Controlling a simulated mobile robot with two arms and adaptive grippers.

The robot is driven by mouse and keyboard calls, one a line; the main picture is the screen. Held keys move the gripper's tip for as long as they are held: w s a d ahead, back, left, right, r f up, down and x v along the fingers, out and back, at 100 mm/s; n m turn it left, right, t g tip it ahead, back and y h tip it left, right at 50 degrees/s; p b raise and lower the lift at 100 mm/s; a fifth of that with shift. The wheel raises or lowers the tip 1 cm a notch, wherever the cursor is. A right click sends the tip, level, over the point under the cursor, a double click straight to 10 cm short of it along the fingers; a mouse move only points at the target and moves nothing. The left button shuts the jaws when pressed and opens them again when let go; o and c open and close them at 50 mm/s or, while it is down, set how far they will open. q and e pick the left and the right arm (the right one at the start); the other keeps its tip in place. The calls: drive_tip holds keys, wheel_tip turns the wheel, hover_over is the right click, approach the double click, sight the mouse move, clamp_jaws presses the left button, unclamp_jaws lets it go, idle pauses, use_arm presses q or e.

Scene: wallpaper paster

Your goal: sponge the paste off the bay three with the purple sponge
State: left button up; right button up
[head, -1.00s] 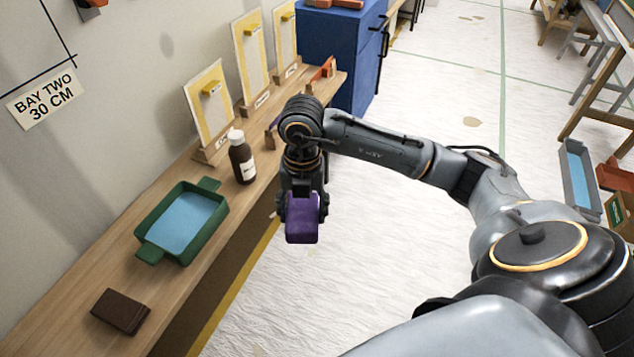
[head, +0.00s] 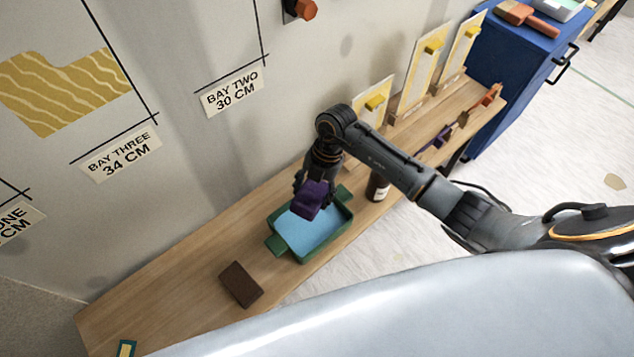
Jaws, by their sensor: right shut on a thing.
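The purple sponge (head: 310,199) is in my right gripper (head: 316,188), which is shut on it. The gripper holds it above the back left part of a green tray (head: 345,226) with blue liquid. I cannot tell whether the sponge touches the liquid. Bay three (head: 120,155) is marked by a label and black lines on the wall at the left. A yellow paste patch (head: 70,92) with pale wavy streaks covers the wall above that label. My left gripper is not in view.
The tray stands on a long wooden bench (head: 190,270) along the wall. A brown block (head: 240,284) lies left of the tray, and a dark bottle (head: 377,188) stands right of it. Yellow sample boards (head: 420,70) stand farther back, near a blue cabinet (head: 520,50).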

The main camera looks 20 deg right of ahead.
drive_tip(key=shift+s+f+b, duration=0.15)
drive_tip(key=shift+f+b, duration=0.45)
drive_tip(key=shift+f, duration=0.1)
drive_tip(key=shift+f+b, duration=2.9)
drive_tip(key=shift+f, duration=0.85)
drive_tip(key=shift+f, duration=0.15)
drive_tip(key=shift+f, duration=1.35)
